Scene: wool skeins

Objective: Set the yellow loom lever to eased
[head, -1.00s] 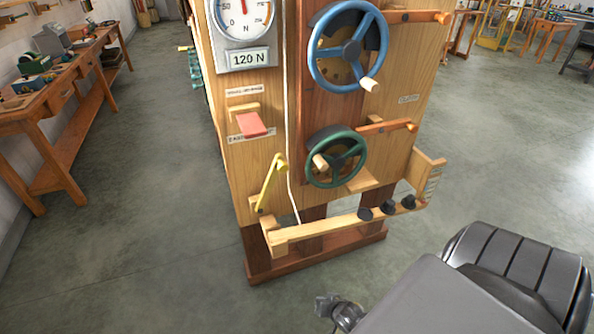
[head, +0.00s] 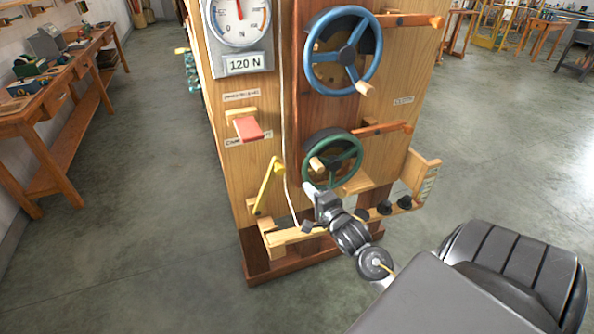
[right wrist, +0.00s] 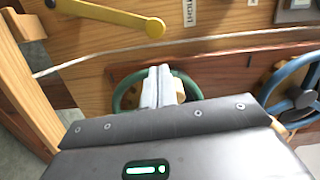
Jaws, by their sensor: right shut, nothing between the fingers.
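The yellow loom lever (head: 267,188) is on the lower left of the wooden loom front in the head view. It stands tilted, its knobbed end up and to the right. In the right wrist view the yellow lever (right wrist: 105,15) lies across the top left, apart from the fingers. My right gripper (head: 308,188) is shut and empty, just right of the lever and in front of the green handwheel's lower left. The right wrist view shows its closed fingers (right wrist: 159,85) over the green wheel; contact cannot be told. My left gripper is not in view.
A green handwheel (head: 347,158) and a blue handwheel (head: 376,62) stick out of the loom. A red paddle (head: 248,129) sits above the lever, below a dial reading 120 N (head: 240,18). A pale cord (head: 284,110) runs down beside the lever. A wooden beam (head: 283,236) crosses below.

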